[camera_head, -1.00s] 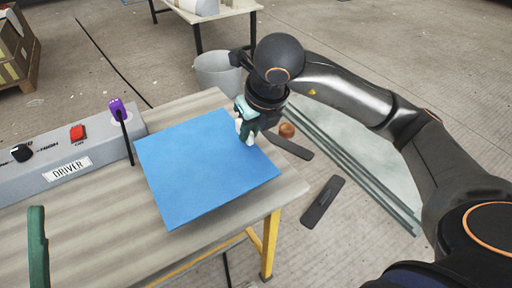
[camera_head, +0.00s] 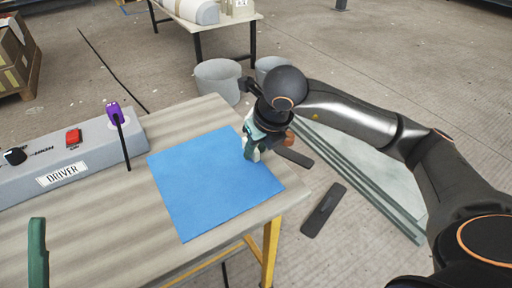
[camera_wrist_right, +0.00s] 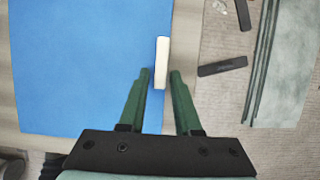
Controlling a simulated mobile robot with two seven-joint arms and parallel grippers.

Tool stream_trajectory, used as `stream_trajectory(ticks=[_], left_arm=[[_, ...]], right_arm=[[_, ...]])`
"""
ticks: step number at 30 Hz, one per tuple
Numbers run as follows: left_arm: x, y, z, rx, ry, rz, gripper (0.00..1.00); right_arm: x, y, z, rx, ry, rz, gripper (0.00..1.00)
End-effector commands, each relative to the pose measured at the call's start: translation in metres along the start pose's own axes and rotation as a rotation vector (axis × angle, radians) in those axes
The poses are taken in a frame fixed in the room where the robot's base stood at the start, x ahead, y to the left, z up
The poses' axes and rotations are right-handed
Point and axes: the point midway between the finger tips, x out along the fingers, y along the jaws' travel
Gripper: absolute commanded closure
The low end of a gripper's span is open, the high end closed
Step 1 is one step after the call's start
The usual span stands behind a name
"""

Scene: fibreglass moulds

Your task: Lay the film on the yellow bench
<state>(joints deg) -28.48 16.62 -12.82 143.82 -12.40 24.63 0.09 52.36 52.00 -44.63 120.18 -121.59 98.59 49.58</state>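The blue film (camera_head: 205,190) lies flat on the yellow-legged bench (camera_head: 140,215), towards its right end. Its right edge is close to the bench's right edge. In the right wrist view the film (camera_wrist_right: 75,70) has a white grip strip (camera_wrist_right: 162,55) along that edge. My right gripper (camera_head: 252,150) is above the film's right edge. In the wrist view its green fingers (camera_wrist_right: 160,75) stand apart on either side of the strip, with a gap showing. A green finger-like piece, seemingly my left gripper (camera_head: 38,250), shows at the lower left; its opening is hidden.
A grey DRIVER control box (camera_head: 75,160) with a red switch and a purple plug (camera_head: 114,112) stands left of the film. Buckets (camera_head: 217,80), dark flat pieces (camera_head: 323,210) and glass-like sheets (camera_head: 370,180) are on the floor beyond the bench.

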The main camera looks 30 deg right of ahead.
Motion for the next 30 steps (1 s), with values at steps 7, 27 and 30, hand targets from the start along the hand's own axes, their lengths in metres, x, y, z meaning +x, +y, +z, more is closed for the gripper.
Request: stream_trajectory(ticks=[7, 27, 30], left_arm=[[0.0, 0.0, 0.0, -0.001, 0.0, 0.001, 0.5], [0.02, -0.01, -0.02, 0.044, 0.009, 0.005, 0.5], [0.019, -0.013, -0.012, 0.032, -0.033, -0.012, 0.5]], right_arm=[[0.0, 0.0, 0.0, 0.0, -0.001, 0.0, 0.54], [-0.097, 0.0, 0.002, 0.0, -0.005, 0.0, 0.54], [-0.11, 0.0, 0.002, 0.0, -0.003, 0.0, 0.54]])
